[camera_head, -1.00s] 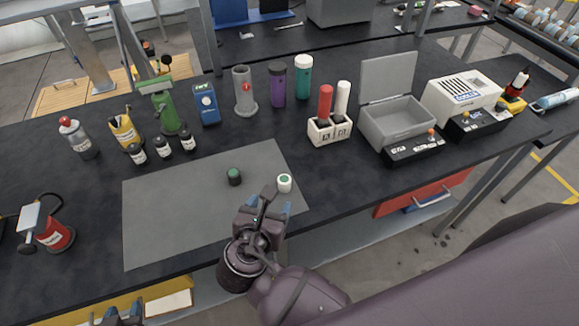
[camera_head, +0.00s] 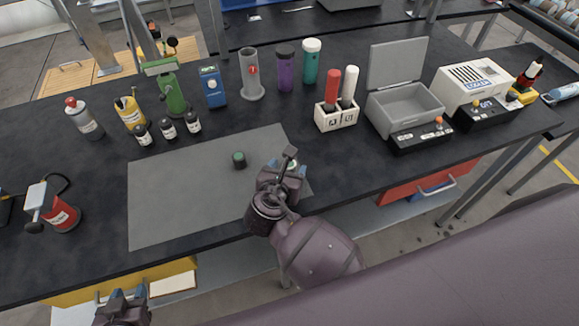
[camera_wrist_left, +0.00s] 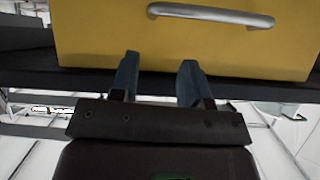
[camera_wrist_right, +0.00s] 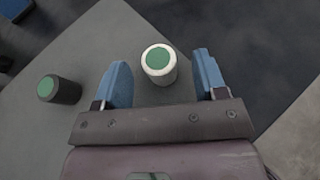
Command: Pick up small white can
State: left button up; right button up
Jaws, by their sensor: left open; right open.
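The small white can (camera_wrist_right: 158,77) with a green top stands upright on the grey mat (camera_head: 180,205). In the right wrist view it sits between and slightly ahead of the open fingers of my right gripper (camera_wrist_right: 162,82), with gaps on both sides. In the head view my right gripper (camera_head: 284,170) mostly covers the can, and only a bit of it (camera_head: 294,164) shows. A small black can (camera_head: 239,160) with a green top stands to the left on the mat, also in the right wrist view (camera_wrist_right: 60,89). My left gripper (camera_wrist_left: 160,78) is open and empty, below the tabletop by a yellow drawer (camera_wrist_left: 185,45).
A white holder (camera_head: 335,117) with red and white handles stands behind right. A grey open box (camera_head: 405,105) stands further right. Several bottles and a green tool (camera_head: 172,92) line the back left. A red tool (camera_head: 62,216) is at far left. The mat's left is clear.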

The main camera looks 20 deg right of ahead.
jog(key=shift+x, duration=0.9)
jog(key=c, duration=1)
